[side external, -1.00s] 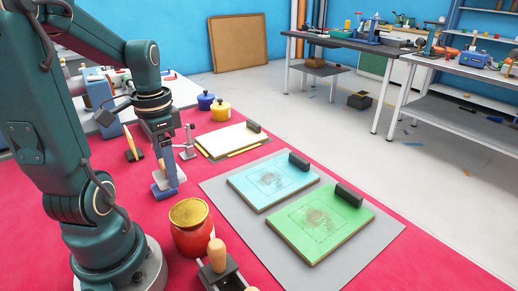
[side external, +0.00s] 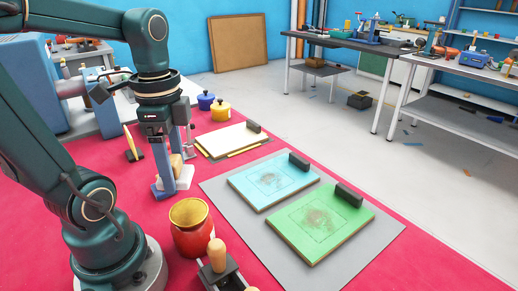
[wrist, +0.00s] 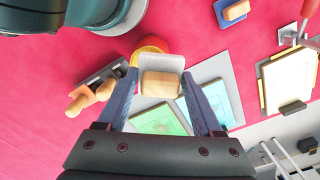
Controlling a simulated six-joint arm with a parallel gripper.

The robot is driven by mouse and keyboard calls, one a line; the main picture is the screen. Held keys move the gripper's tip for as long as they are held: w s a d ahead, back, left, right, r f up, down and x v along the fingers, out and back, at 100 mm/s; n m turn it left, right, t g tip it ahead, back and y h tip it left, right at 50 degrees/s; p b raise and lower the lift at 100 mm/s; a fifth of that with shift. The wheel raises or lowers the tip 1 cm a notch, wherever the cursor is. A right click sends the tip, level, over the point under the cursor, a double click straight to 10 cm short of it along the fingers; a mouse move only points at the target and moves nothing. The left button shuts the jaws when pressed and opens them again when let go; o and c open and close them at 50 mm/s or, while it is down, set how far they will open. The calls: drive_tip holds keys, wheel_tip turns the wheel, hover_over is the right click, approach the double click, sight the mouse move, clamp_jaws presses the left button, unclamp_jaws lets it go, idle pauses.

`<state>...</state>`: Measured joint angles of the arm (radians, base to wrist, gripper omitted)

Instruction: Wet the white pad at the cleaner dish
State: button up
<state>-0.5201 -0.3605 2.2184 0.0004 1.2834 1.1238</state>
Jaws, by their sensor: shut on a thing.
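My gripper (wrist: 160,92) is shut on the tan wooden handle of the white pad (wrist: 172,62), with one blue finger on each side of it. In the side external view the white pad (side external: 183,182) hangs low between the fingers of my gripper (side external: 172,190), over the red table left of the boards. I cannot tell there whether it touches the table. A red pot with a gold top (side external: 190,228) stands just in front of it. The pot's rim (wrist: 152,43) shows partly behind the pad in the wrist view. I cannot tell which container is the cleaner dish.
A blue board (side external: 250,185) and a green board (side external: 318,240) lie on a grey mat (side external: 385,235). A white panel (side external: 230,140), a blue pot (side external: 205,101) and a yellow pot (side external: 221,112) stand further back. A blue pad (wrist: 229,17) with a wooden handle rests apart on the table.

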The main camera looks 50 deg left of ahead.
sight(189, 211)
drive_tip(key=shift+w+d+r+m, duration=0.15)
drive_tip(key=shift+d+r+m, duration=0.45)
drive_tip(key=shift+d+m, duration=0.3)
drive_tip(key=shift+d, duration=0.3)
drive_tip(key=shift+f, duration=2.95)
drive_tip(key=shift+f, duration=1)
drive_tip(key=shift+r, duration=3.55)
